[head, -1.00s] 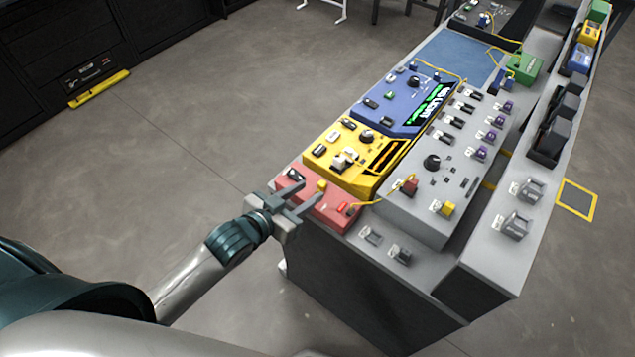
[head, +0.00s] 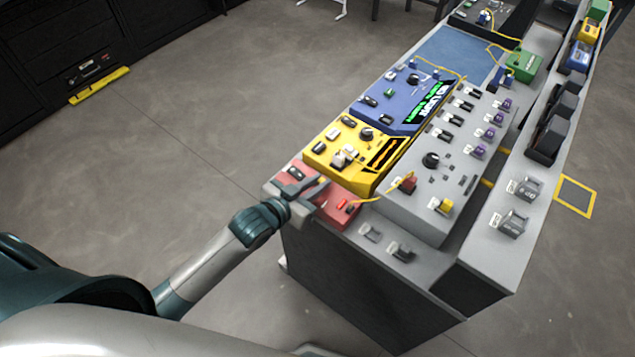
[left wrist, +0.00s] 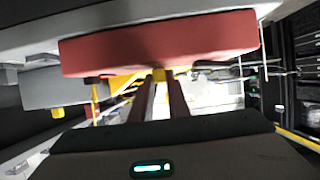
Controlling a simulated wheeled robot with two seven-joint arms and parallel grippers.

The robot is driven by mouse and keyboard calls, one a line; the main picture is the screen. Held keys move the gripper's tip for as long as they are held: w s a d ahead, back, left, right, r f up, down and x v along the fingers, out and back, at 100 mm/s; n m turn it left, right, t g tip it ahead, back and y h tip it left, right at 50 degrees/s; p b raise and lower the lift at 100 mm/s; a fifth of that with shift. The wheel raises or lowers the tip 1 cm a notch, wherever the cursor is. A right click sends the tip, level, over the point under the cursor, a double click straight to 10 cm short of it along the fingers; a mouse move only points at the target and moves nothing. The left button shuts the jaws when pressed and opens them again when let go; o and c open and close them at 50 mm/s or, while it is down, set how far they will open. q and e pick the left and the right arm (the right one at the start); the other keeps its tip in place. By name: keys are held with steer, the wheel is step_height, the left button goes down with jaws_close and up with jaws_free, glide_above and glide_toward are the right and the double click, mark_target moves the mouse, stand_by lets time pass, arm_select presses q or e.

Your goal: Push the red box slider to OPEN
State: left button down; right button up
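The red box (head: 345,205) is at the near left end of the grey bench. My left gripper (head: 321,183) reaches over the red box from the left. Its fingers have a narrow gap and appear shut on the knob; in the head view they hide most of it. Any OPEN marking is too small to read. My right gripper is in neither view.
A yellow box (head: 345,183) stands right behind the red box, with a blue box (head: 385,100) beyond it. A grey panel (head: 450,165) with switches and a knob is to the right. A yellow cable (head: 375,198) runs from the red box.

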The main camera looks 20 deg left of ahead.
mark_target(330, 200)
arm_select(q)
steer(key=shift+s+d+p, duration=0.3)
steer(key=shift+d, duration=0.55)
steer(key=shift+s+d+p, duration=0.3)
steer(key=shift+d, duration=0.55)
steer(key=shift+s+d, duration=0.15)
steer(key=shift+d, duration=0.25)
steer(key=c, duration=2)
jaws_free()
steer(key=shift+c, duration=0.2)
steer(key=o, duration=0.4)
steer(key=shift+d, duration=0.1)
steer(key=shift+c, duration=0.2)
steer(key=shift+s, duration=0.1)
